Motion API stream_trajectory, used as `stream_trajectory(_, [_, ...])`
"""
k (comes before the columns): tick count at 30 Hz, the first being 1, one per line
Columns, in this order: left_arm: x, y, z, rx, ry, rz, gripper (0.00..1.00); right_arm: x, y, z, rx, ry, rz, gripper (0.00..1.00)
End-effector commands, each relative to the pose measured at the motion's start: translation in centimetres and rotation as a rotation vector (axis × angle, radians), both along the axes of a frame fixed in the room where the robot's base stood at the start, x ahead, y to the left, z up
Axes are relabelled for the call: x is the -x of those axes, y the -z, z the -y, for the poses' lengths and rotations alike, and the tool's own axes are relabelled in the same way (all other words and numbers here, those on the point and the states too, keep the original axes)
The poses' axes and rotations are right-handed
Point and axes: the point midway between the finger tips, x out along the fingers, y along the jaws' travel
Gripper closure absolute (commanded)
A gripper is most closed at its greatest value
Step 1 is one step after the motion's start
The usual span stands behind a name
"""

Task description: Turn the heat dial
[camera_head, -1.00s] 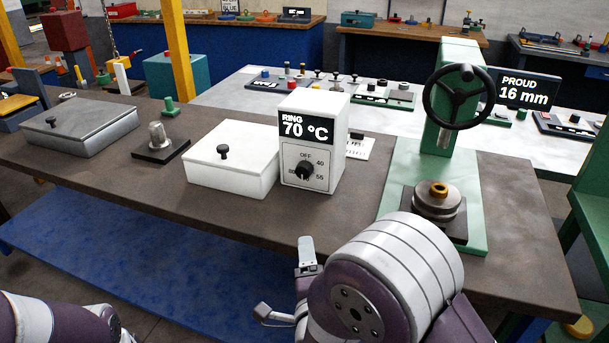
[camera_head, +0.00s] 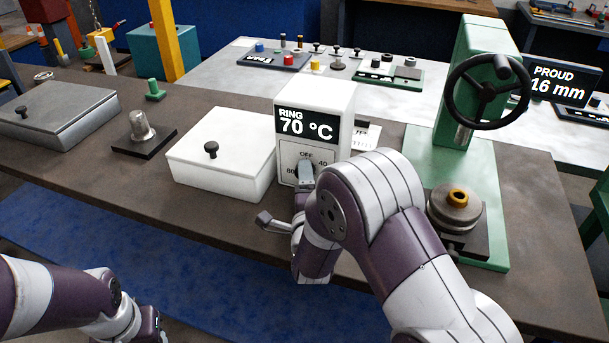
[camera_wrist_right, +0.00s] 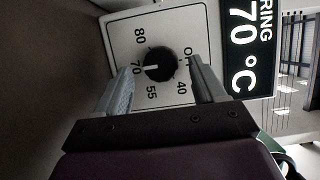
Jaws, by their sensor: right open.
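The white heater box (camera_head: 315,95) stands on the brown bench, its display reading "RING 70 °C". Its black heat dial (camera_wrist_right: 159,63) shows in the right wrist view, with the white pointer mark at 70 on a scale of OFF, 40, 55, 70 and 80. In the head view a finger mostly hides the dial. My right gripper (camera_head: 285,196) is open in front of the box face. In the right wrist view its two fingers (camera_wrist_right: 161,72) are on either side of the dial, with gaps visible; contact is not evident. My left arm is at lower left, its fingers out of view.
A white lidded box (camera_head: 222,160) stands just left of the heater. A green press (camera_head: 470,150) with a black handwheel stands to the right, with a ring on its stacked discs (camera_head: 456,205). A dark block with a metal post (camera_head: 143,130) sits further left.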

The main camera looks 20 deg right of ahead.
Motion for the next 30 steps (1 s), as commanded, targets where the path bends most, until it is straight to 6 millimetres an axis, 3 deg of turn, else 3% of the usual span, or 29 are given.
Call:
stream_trajectory(4, [0.00,-0.19,0.00,0.000,0.000,0.000,0.57,-1.32,0.00,0.27,0.001,-0.001,-0.001,0.30])
stream_trajectory(12, [0.01,-0.16,0.00,0.000,0.000,0.000,0.57,-1.52,0.02,0.29,0.001,-0.001,0.000,0.30])
stream_trajectory(17, [0.00,-0.16,0.00,0.000,0.000,0.000,0.57,-1.50,0.02,0.28,0.001,-0.001,0.000,0.82])
stream_trajectory(18, [0.01,-0.16,0.00,0.000,0.000,0.000,0.57,-1.49,0.03,0.28,0.001,-0.001,-0.001,0.86])
stream_trajectory(30, [0.00,-0.79,0.00,0.000,0.000,0.000,0.57,-1.46,-0.22,0.26,0.063,-0.002,-0.043,0.86])
